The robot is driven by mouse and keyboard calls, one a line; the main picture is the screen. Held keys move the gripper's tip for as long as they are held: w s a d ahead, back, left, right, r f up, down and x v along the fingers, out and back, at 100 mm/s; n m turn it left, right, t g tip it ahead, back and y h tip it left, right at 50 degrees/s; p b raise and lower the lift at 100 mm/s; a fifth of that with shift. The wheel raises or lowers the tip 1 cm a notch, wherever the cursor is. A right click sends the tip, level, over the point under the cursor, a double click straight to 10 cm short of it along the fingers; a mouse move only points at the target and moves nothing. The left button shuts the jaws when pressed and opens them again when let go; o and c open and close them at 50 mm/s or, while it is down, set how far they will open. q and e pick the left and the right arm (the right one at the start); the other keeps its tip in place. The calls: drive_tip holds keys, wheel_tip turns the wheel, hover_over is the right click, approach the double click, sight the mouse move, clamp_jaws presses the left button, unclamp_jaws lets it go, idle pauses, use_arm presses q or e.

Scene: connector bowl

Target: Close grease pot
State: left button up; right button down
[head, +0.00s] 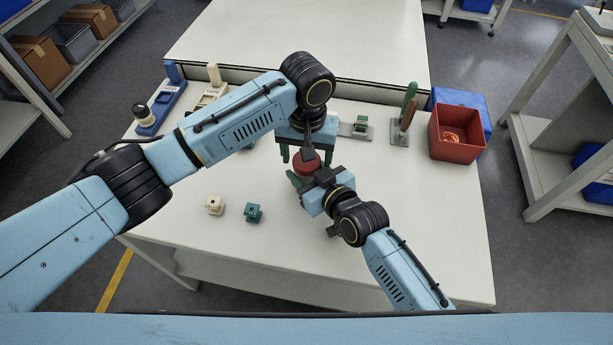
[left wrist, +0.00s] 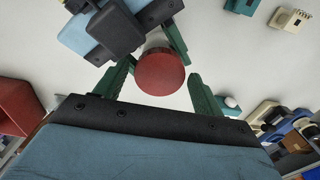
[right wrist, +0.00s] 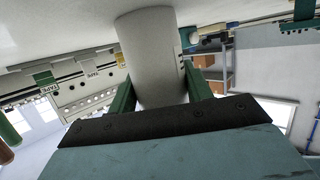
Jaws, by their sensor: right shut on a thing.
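The grease pot is a pale cylinder (right wrist: 155,60) in the right wrist view, with its base end near the white table. A round red lid (head: 307,163) shows at the pot's place in the head view. It also shows in the left wrist view (left wrist: 160,72) and hides what is beneath it, so I cannot tell how it is seated. My left gripper (head: 306,155) is open from above, its green fingers on either side of the lid with gaps. My right gripper (right wrist: 157,88) is shut on the pot from the side.
A red bin (head: 456,134) with orange parts and a blue bin behind it stand at right. A holder with green and brown handles (head: 403,120) is beside them. Cream (head: 215,205) and teal (head: 253,212) connectors lie front left. Blue fixture (head: 160,112) stands back left.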

use_arm(q)
drive_tip(key=shift+o, duration=0.7)
wheel_tip(320, 180, up, 12)
use_arm(e)
drive_tip(key=c, duration=0.6)
unclamp_jaws()
drive_tip(key=shift+o, duration=0.2)
use_arm(q)
drive_tip(key=shift+r+p, duration=0.95)
drive_tip(key=shift+p, duration=0.05)
use_arm(e)
drive_tip(key=v, duration=1.3)
drive_tip(key=shift+s+r, duration=0.15)
drive_tip(key=shift+s, duration=0.05)
